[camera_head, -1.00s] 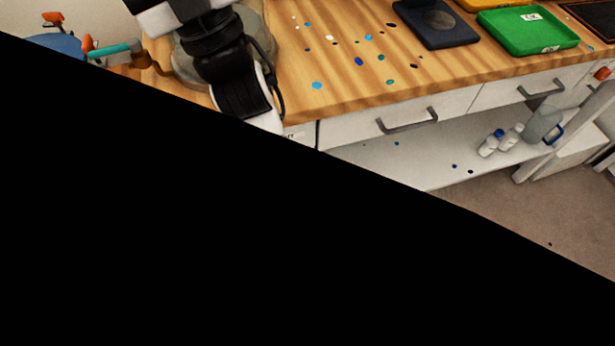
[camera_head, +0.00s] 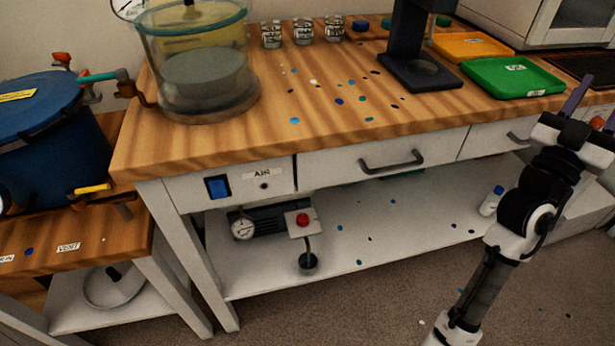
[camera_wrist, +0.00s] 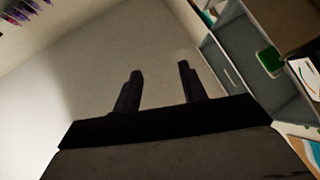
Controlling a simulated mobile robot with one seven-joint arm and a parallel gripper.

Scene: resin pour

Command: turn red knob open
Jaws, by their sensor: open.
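A small red knob (camera_head: 302,220) sits on a pale box on the shelf under the bench, beside a round gauge (camera_head: 242,226). Another red handle (camera_head: 62,59) stands on top of the blue tank (camera_head: 45,115) at the left, near a teal fitting (camera_head: 98,77). The frames do not settle which one the task means. My gripper (camera_head: 597,100) is at the far right in the head view, well apart from both. In the wrist view its two fingers (camera_wrist: 160,70) are spread, with nothing between them. No red knob shows there.
A clear chamber (camera_head: 205,105) stands on the bench's left end. A black stand (camera_head: 415,72), a green tray (camera_head: 512,80) and a yellow tray (camera_head: 470,44) stand at the right. Bench legs and a drawer handle (camera_head: 392,162) edge the shelf.

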